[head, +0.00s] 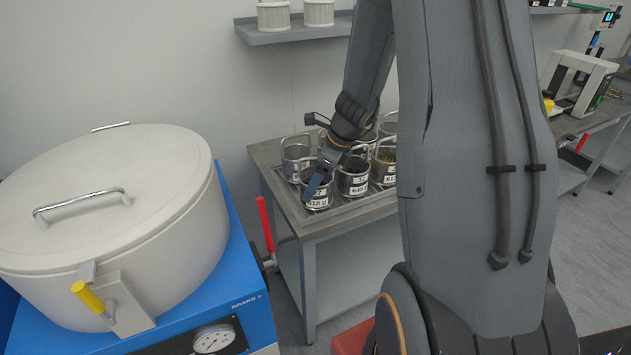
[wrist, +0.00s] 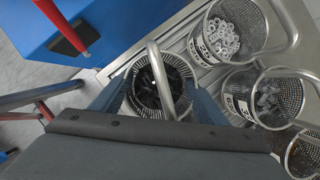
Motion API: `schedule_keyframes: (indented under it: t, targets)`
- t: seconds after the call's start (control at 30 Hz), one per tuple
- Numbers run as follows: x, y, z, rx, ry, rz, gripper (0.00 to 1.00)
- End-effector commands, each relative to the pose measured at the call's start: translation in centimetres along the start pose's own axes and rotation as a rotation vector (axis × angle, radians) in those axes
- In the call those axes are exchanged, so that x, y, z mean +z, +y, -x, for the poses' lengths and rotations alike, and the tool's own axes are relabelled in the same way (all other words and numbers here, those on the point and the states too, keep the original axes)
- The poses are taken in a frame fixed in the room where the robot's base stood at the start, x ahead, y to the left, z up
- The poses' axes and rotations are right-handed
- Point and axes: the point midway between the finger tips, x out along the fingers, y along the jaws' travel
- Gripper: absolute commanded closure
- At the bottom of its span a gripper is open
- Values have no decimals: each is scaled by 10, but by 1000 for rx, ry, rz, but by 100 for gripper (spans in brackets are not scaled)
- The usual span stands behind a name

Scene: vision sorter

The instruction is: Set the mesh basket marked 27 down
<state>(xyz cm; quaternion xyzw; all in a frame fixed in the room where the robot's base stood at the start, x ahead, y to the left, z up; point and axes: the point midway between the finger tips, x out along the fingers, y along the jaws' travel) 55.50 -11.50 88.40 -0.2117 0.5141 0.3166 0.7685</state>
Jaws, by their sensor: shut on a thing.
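A mesh basket (wrist: 144,92) with a loop handle and dark contents is between the fingers of my gripper (wrist: 160,97) in the wrist view. My gripper is shut on this basket. In the head view my gripper (head: 318,180) is at the front left of the grey table, with the held basket (head: 318,200) below it, low at the tray. The basket's label is partly covered by a finger, so I cannot read its full number. I cannot tell whether its bottom touches the tray.
Several labelled mesh baskets stand close beside it, such as one with pale rings (wrist: 222,38) and one with dark pieces (wrist: 266,97). The grey table (head: 350,220) has a ridged tray. A blue machine (head: 245,270) with a red lever (head: 265,224) and a large drum (head: 120,200) stands left.

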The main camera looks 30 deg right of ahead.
Motion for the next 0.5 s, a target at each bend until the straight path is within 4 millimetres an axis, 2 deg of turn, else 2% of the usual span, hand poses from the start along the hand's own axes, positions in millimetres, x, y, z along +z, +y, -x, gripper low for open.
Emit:
schedule_keyframes:
  t: [0.03,0.13,0.5]
  targets:
    - [0,0,-1,0,0,0,29]
    - [0,0,-1,1,0,-1,14]
    - [1,0,3,0,0,-1,14]
